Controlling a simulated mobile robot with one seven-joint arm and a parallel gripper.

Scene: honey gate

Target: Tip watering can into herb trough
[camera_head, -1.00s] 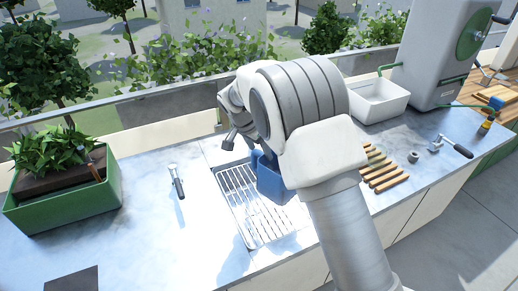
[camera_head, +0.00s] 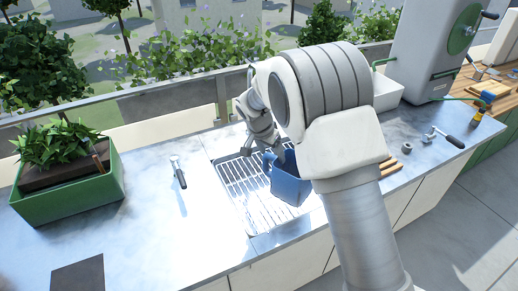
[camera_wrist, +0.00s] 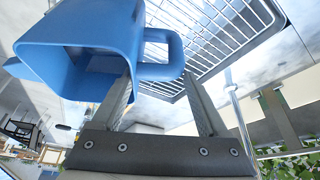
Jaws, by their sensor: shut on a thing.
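The blue watering can (camera_head: 290,186) is held over the metal rack, at the left side of my arm in the head view. In the wrist view the can (camera_wrist: 85,28) fills the upper left, with its open mouth showing and its looped handle at my fingers. My gripper (camera_wrist: 158,72) is shut on this handle. In the head view my wrist stands just left of and behind the can, and the fingertips are hard to make out. The green herb trough (camera_head: 75,203) stands at the far left of the counter, with leafy herbs (camera_head: 55,143) in dark soil, well apart from the can.
A wire drain rack (camera_head: 240,180) lies below the can. A dark square (camera_head: 78,275) lies at the front left. A railing (camera_head: 165,100) runs behind. The counter between is mostly clear.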

